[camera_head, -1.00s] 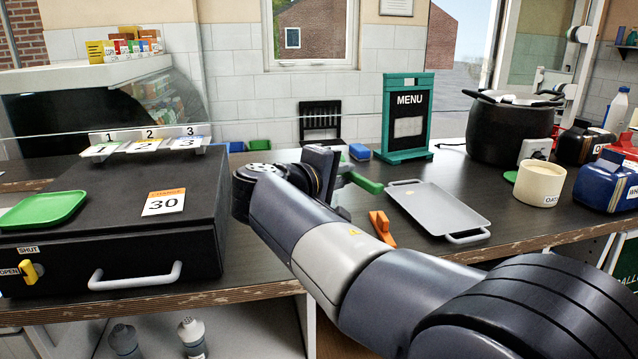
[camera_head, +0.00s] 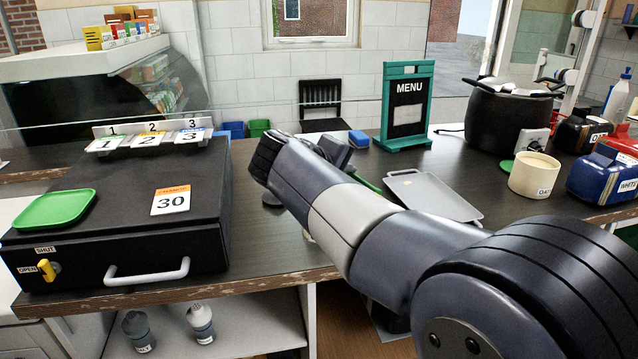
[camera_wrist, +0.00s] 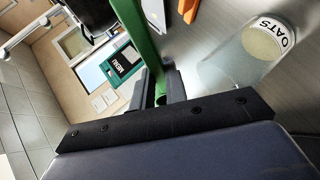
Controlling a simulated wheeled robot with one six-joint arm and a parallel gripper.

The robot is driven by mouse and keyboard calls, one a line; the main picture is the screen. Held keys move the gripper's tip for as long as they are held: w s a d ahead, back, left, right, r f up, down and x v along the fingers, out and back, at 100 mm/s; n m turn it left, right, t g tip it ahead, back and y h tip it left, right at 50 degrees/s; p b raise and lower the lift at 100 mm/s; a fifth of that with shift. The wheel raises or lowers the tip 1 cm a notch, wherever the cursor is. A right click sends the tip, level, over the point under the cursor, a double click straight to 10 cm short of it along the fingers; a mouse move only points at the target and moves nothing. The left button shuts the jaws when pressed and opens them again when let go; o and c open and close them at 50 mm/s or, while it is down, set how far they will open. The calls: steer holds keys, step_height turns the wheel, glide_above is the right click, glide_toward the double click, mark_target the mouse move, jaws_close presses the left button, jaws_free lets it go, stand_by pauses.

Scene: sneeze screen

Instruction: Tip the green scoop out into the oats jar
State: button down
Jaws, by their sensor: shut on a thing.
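My gripper (camera_wrist: 160,92) is shut on the handle of the green scoop (camera_wrist: 144,45) in the wrist view. The scoop's bowl is out of that view, so I cannot see its contents or tilt. The oats jar (camera_wrist: 228,66), clear and labelled OATS, stands on the counter right of the handle, apart from the fingers, with pale contents. In the head view my arm hides the gripper and most of the jar. Only a sliver of the green scoop (camera_head: 369,185) shows behind the arm.
A grey tray (camera_head: 440,198) lies right of my arm, with a cream tub (camera_head: 535,176) and blue bin (camera_head: 603,180) beyond. The green menu stand (camera_head: 406,105) is behind. A black box (camera_head: 120,215) stands left. An orange item (camera_wrist: 188,9) lies near the jar.

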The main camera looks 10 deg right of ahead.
steer(key=y+p, duration=0.1)
steer(key=p, duration=0.1)
steer(key=r+g+y+p, duration=0.1)
steer(key=p, duration=0.2)
steer(key=shift+d+m, duration=0.3)
steer(key=shift+w+f+p, duration=0.1)
steer(key=shift+f+p, duration=0.2)
steer(key=shift+f, duration=0.1)
steer(key=r+y+p, duration=0.1)
steer(key=p, duration=0.2)
steer(key=shift+d+m+g, duration=0.15)
steer(key=shift+m+g, duration=0.15)
steer(key=y+p, duration=0.1)
steer(key=p, duration=0.2)
steer(key=shift+d+f+g+y, duration=0.1)
steer(key=shift+f+g+y, duration=0.1)
steer(key=shift+g+y, duration=0.15)
steer(key=shift+w+f+y, duration=0.1)
steer(key=shift+f+y, duration=0.15)
